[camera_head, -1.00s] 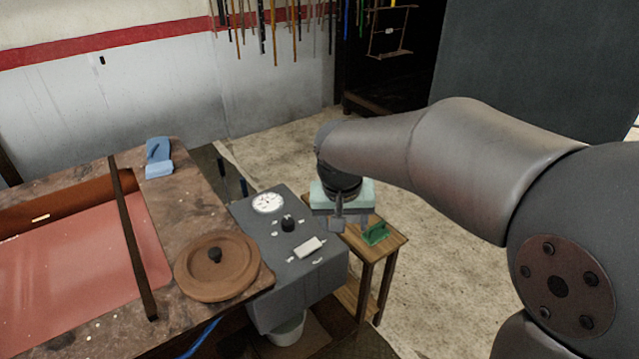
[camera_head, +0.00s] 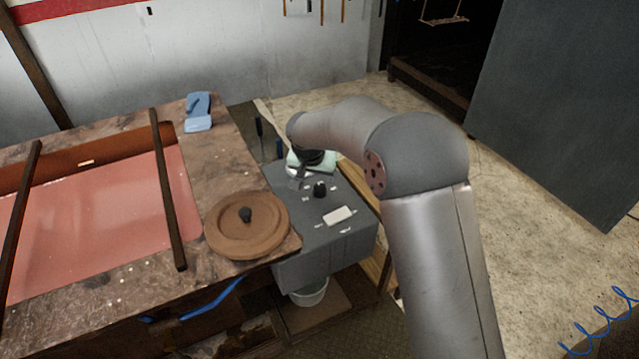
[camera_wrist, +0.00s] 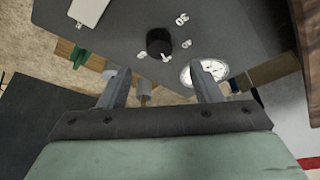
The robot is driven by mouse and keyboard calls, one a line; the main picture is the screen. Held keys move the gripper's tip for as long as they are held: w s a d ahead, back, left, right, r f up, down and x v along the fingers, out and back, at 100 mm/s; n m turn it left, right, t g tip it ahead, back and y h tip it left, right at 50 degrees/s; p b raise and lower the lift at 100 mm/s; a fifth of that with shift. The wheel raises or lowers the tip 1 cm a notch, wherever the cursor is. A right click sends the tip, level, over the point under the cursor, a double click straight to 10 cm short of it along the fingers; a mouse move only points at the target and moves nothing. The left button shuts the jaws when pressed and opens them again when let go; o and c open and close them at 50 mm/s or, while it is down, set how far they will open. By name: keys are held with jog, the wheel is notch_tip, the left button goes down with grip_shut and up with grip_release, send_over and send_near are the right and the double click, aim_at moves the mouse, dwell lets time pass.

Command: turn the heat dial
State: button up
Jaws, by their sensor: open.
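The heat dial is a black round knob (camera_head: 320,188) on the sloped top of a grey control box (camera_head: 345,245), with small white marks around it. In the wrist view the knob (camera_wrist: 159,42) lies ahead of my gripper, a little above the gap between the fingers. My gripper (camera_wrist: 160,80) is open and empty, its two grey fingers apart and not seen touching the knob. In the head view my gripper (camera_head: 298,182) is over the box's back part, just left of the knob, partly hidden by my wrist.
A white-faced gauge (camera_wrist: 204,72) sits beside the knob, partly behind a finger. A white rectangular plate (camera_head: 340,216) is on the box's front part. A round brown lid (camera_head: 247,226) lies on the bench left. A green object (camera_wrist: 79,56) lies on a wooden surface.

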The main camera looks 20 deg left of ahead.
aim_at(320, 188)
jog(key=p+x, duration=0.1)
jog(key=x, duration=0.6)
jog(key=shift+w+f, duration=0.1)
jog(key=shift+f, duration=0.2)
jog(key=c, duration=1)
